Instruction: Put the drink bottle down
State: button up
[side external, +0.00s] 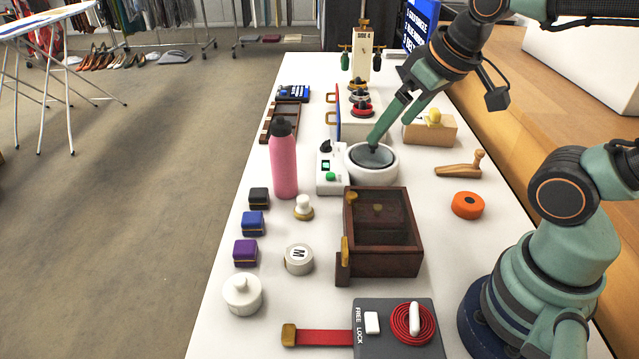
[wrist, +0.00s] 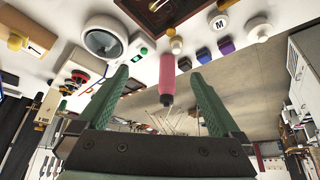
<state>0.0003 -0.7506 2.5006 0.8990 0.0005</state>
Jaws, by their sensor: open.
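The drink bottle (side external: 284,160) is pink with a dark cap and stands upright on the white table, near its left edge. In the wrist view the bottle (wrist: 167,75) appears upside down, in line with the gap between my fingers but beyond them. My gripper (side external: 388,133) is open and empty. In the side view it is to the right of the bottle, with its fingers angled down over a white round bowl-like device (side external: 372,162). The fingers do not touch the bottle.
A white box with a green button (side external: 331,172) stands between bottle and bowl. A dark wooden box with a glass lid (side external: 383,232) is nearer. Small ring boxes (side external: 252,223) and a white knob (side external: 303,206) lie near the bottle. An orange roll (side external: 467,205) is at right.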

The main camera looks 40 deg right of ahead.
jog(key=c, duration=0.5)
jog(key=shift+w, duration=0.35)
jog(key=c, duration=0.6)
jog(key=shift+w+a, duration=0.1)
jog(key=shift+w, duration=0.45)
jog(key=c, duration=0.5)
jog(key=w+a+f+g, duration=0.1)
jog(key=w+f, duration=0.1)
jog(key=w, duration=0.5)
jog(key=shift+w+f, duration=0.25)
jog(key=shift+f, duration=0.15)
jog(key=g, duration=0.1)
send_near(283, 158)
notch_tip(283, 158, down, 5)
jog(key=s+d, duration=0.2)
jog(key=s, duration=0.1)
jog(key=shift+n, duration=0.4)
jog(key=x, duration=1)
jog(key=shift+w+f, duration=0.25)
jog(key=shift+w, duration=0.05)
